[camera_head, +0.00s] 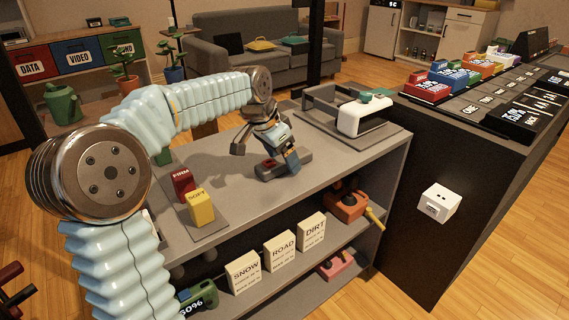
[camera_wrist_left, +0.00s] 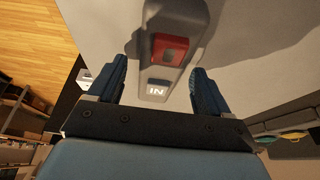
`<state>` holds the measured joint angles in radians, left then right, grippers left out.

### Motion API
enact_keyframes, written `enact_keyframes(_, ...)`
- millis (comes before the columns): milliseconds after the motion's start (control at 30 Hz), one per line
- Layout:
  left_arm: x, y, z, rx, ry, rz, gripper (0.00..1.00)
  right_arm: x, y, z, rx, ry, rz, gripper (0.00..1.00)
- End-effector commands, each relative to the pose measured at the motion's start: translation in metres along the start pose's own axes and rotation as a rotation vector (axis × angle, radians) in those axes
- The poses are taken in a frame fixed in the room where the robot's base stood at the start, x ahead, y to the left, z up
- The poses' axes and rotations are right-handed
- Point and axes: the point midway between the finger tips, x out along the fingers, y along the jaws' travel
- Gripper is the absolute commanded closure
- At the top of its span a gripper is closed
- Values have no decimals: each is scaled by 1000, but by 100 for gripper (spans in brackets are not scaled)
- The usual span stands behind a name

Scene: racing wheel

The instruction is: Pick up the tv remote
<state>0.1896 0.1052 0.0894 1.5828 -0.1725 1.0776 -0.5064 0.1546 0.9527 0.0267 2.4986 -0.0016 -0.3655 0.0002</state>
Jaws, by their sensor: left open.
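A long grey device (camera_head: 284,165) with a raised red button lies on the grey top of the shelf unit. It may be the tv remote; I cannot tell for sure. In the left wrist view the grey device (camera_wrist_left: 157,88) shows its red button and an "IN" label between my fingers. My left gripper (camera_head: 284,154) is open, pointing down over the device, with one finger on each side of it. I cannot tell whether the fingers touch it. My right gripper is not in view.
Red (camera_head: 183,183) and yellow (camera_head: 201,207) blocks stand on the left of the shelf top (camera_head: 235,200). A white device (camera_head: 362,118) sits in a grey rack at the right end. A black counter (camera_head: 440,150) adjoins on the right.

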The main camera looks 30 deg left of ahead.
Motion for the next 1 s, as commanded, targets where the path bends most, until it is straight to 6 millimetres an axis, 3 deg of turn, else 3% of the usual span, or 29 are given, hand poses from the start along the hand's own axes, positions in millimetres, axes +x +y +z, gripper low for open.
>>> enact_keyframes(267, 3, 0, 0, 0, 1, -1, 24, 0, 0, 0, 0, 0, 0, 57)
enact_keyframes(667, 3, 0, 0, 0, 0, 0, 86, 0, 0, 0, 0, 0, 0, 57)
enact_keyframes(1000, -2, 0, -2, 0, 0, -1, 86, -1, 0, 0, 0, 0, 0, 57)
